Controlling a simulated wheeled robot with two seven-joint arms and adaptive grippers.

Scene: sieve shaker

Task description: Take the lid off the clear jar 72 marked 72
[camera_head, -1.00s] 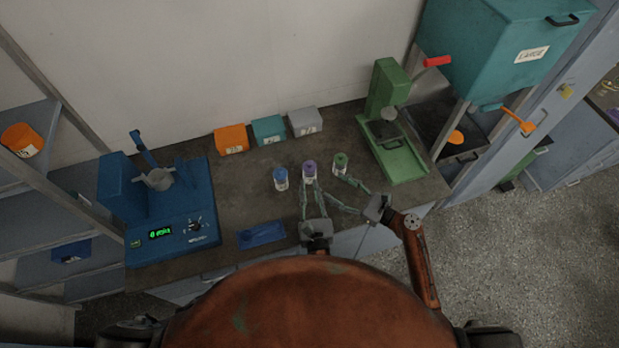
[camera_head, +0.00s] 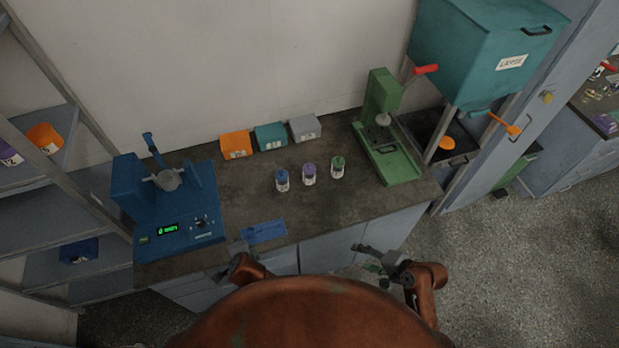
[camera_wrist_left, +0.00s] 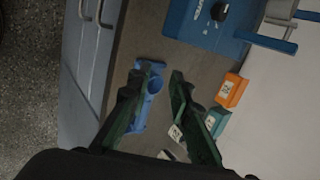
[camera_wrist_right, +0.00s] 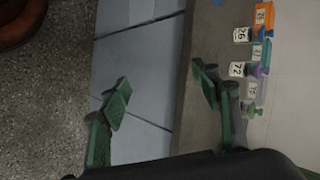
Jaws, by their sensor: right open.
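The clear jar 72 (camera_head: 309,178) has a purple lid (camera_head: 309,168) on it and stands upright on the bench between two similar jars. In the right wrist view its label (camera_wrist_right: 237,69) reads 72. My right gripper (camera_head: 372,252) is open and empty in front of the bench edge, to the right of and nearer than the jars; its spread fingers also show in the right wrist view (camera_wrist_right: 162,76). My left gripper (camera_head: 238,250) is low at the bench's front edge, left of the jars. In the left wrist view its fingers (camera_wrist_left: 156,76) are apart with nothing held.
A blue-lidded jar (camera_head: 282,181) and a green-lidded jar (camera_head: 337,168) flank jar 72. Behind are orange (camera_head: 236,145), teal (camera_head: 270,136) and grey (camera_head: 305,128) boxes. A blue shaker (camera_head: 168,205) stands left, a green press (camera_head: 390,140) right. A blue tray (camera_head: 264,232) lies near the front edge.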

